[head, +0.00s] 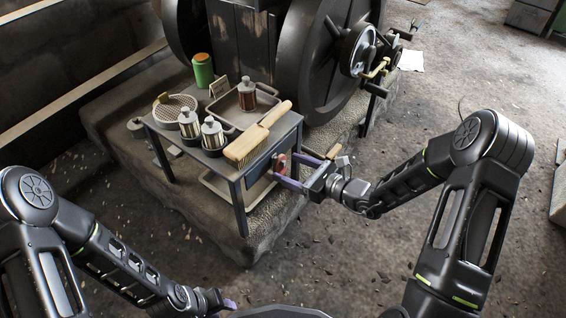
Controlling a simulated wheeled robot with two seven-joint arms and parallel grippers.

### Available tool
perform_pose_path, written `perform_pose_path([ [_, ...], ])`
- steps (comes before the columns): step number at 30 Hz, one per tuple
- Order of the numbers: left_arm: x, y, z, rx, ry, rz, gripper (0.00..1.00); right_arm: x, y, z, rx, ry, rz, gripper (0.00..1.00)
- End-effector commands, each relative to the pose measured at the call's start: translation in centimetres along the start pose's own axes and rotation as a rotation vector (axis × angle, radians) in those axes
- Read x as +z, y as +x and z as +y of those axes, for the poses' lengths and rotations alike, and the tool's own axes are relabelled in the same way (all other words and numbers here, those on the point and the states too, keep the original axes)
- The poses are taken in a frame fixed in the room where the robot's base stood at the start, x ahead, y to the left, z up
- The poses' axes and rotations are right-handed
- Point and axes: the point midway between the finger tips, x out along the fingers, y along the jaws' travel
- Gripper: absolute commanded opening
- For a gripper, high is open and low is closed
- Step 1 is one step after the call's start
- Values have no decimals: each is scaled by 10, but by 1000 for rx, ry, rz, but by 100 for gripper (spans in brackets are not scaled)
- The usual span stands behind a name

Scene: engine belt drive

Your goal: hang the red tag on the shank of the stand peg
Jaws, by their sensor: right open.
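A small red piece, which looks like the red tag (281,163), is at the dark panel on the right side of the small table. My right gripper (291,170) is open at that side, its two purple-tipped fingers spread just above and below the red piece. I cannot tell whether they touch it. The peg and its shank cannot be made out at this size, so I cannot tell whether the tag hangs on it. My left gripper (228,303) is low at the bottom of the view, away from the table; its jaw opening is unclear.
The table (205,166) carries a wooden brush (250,146), a tray (230,107), several small bottles and a green container (203,70). Behind it stands a machine with a large dark wheel (315,60) and a crank. The floor to the right is mostly open.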

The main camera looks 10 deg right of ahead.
Motion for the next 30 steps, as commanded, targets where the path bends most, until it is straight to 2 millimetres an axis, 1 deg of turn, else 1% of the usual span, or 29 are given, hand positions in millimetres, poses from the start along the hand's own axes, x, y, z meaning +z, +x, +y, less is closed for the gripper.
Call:
perform_pose_path([
  [1,0,-6,2,0,0,-2,40,3,-10,-1,-3,1,1,70],
  [3,1,-10,3,0,0,-4,40,2,-22,-1,-4,2,2,70],
  [6,1,-13,4,0,1,-6,40,2,-34,-1,-2,0,0,70],
  [9,2,-14,4,0,1,-8,40,1,-41,0,-1,0,0,70],
  [26,2,-14,4,0,1,-8,40,-1,-42,0,0,0,4,70],
  [28,2,-14,4,0,1,-8,40,-6,-42,1,3,-1,23,70],
  [30,2,-14,4,0,1,-8,40,-18,-43,6,25,-15,72,70],
])
